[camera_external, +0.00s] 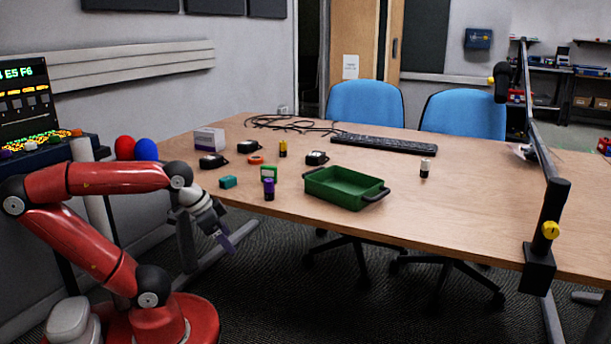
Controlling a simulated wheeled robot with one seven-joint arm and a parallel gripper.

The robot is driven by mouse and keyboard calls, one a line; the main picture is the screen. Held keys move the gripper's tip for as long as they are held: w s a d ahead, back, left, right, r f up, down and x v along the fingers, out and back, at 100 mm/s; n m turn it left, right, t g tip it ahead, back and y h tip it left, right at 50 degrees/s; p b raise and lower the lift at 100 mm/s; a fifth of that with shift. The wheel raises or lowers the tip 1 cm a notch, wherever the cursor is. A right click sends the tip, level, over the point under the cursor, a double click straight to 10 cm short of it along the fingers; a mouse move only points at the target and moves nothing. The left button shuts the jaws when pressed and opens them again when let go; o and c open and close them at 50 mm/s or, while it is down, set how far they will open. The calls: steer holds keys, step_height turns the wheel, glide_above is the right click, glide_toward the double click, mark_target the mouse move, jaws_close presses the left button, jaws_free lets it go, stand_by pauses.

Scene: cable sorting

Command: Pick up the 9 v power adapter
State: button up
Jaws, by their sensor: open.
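Three small black blocks with pale tops lie on the wooden table (470,205). They look like power adapters: a left one (213,162), a middle one (248,146) and a right one (317,158) behind the green tray. Their labels are too small to read, so I cannot tell which is the 9 V adapter. My gripper (226,242) is open, pointing down in front of the table's near left edge, below the tabletop and apart from all the objects. It looks empty.
A green tray (335,193) with dark handles stands mid-table. Near the blocks are a white box (209,139), an orange ring (256,160), a teal block (228,182) and a purple cylinder (269,190). A keyboard (384,143) and black cable (290,124) lie behind. The table's right side is mostly clear.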

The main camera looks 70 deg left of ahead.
step_height(320, 180, up, 21)
steer(key=n+y+b, duration=0.2)
steer(key=n+y, duration=0.1)
steer(key=n, duration=0.4)
glide_above(212, 156)
steer(key=s+d, duration=0.2)
steer(key=s, duration=0.2)
steer(key=f, duration=0.1)
steer(key=shift+g, duration=0.3)
steer(key=f, duration=0.4)
steer(key=shift+d+f, duration=0.2)
steer(key=shift+f, duration=0.15)
steer(key=x, duration=0.8)
steer(key=shift+w+b, duration=0.2)
steer(key=shift+b, duration=0.2)
steer(key=c, duration=1.2)
steer(key=shift+r, duration=0.2)
